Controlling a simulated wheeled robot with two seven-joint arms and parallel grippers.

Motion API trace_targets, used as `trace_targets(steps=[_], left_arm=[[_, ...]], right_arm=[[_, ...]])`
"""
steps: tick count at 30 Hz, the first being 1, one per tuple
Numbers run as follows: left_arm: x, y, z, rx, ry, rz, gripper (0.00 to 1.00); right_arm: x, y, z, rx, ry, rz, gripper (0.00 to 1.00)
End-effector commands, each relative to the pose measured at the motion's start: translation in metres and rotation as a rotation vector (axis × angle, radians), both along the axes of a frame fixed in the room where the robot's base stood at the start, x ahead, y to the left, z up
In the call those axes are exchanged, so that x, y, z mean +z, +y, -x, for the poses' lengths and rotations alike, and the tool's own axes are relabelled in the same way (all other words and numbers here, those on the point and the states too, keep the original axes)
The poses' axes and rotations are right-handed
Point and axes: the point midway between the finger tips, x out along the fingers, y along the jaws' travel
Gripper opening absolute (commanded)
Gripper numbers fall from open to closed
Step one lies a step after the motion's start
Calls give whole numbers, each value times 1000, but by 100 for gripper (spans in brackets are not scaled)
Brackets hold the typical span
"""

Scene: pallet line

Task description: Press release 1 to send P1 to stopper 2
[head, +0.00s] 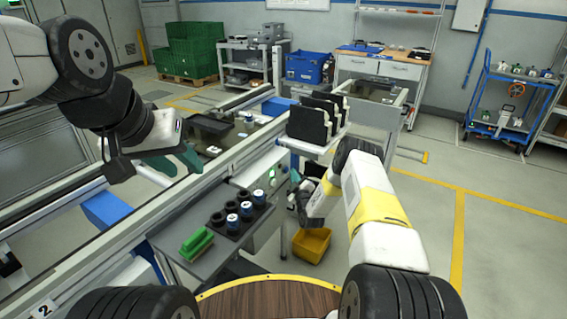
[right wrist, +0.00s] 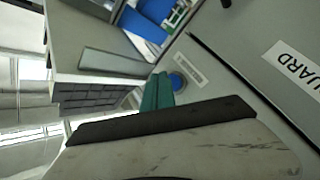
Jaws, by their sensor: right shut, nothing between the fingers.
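My right gripper's teal fingers (right wrist: 157,92) are together and empty in the right wrist view. Their tips lie beside a round blue button (right wrist: 178,82) on a grey panel. I cannot tell whether they touch it. The small label (right wrist: 189,70) by the button is too small to read. In the head view, my right wrist hides most of the panel front. My left gripper (head: 180,160) hangs above the conveyor line at the left, with teal fingers; its opening is unclear. A dark tray-like carrier (head: 210,127) is on the line behind it; I cannot read any P1 mark.
A shelf (head: 190,262) at the line's near side holds a green brush-like block (head: 196,243) and a dark holder with several cylinders. Black bins (head: 310,122) stand beyond my right arm. A yellow bin (head: 312,245) is below. A sign marked 2 (head: 43,310) is at lower left.

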Motion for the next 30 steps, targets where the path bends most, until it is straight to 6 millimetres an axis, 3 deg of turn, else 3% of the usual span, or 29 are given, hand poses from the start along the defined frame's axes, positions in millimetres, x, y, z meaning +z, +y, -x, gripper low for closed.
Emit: trace_targets(steps=[30], left_arm=[[0,0,0,0,0,0,36]], right_arm=[[0,8,-6,1,1,0,0]])
